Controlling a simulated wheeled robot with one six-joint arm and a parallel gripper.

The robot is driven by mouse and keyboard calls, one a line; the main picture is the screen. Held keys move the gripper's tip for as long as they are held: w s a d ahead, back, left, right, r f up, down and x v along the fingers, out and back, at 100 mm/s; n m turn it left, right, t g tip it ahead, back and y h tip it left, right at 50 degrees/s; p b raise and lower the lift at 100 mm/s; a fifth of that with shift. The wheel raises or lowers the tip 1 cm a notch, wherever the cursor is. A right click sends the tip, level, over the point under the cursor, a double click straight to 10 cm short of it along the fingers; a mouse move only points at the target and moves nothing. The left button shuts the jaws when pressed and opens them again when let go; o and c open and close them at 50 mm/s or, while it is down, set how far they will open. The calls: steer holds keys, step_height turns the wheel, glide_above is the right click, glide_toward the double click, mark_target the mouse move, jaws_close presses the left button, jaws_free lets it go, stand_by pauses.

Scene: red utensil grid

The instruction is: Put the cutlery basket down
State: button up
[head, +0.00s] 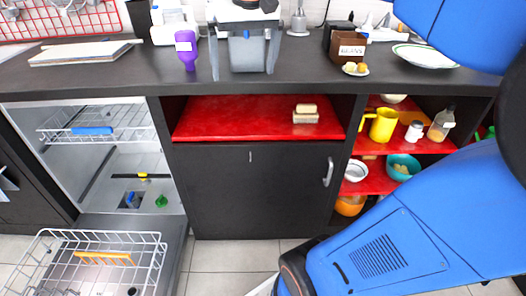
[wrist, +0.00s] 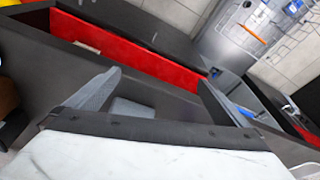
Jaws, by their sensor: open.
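My gripper (head: 244,75) is at the top middle of the head view, over the black counter, with two grey fingers spread and pointing down. A grey box-like thing (head: 247,54), which I take to be the cutlery basket, shows between the fingers. In the wrist view my gripper (wrist: 160,85) is open, and a grey piece of the basket (wrist: 132,110) shows between the fingers, nearer the left one. The basket appears to be at the counter top (head: 330,78); I cannot tell whether its base fully rests there. My gripper hides part of it.
A purple bottle (head: 187,50) stands close left of my gripper. A brown box (head: 346,46) and a small plate of food (head: 356,69) are to the right. The dishwasher (head: 108,150) is open at left, its lower rack (head: 90,262) pulled out. Counter front is clear.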

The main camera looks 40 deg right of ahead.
steer(key=s+a+f+n+t, duration=0.1)
steer(key=s+a+f, duration=0.1)
steer(key=s+f, duration=0.5)
steer(key=s+a+f+n+t, duration=0.1)
steer(key=s+a+f+n, duration=0.1)
steer(key=s+f, duration=0.6)
step_height(320, 180, down, 6)
steer(key=shift+a+f, duration=0.1)
steer(key=shift+a, duration=0.35)
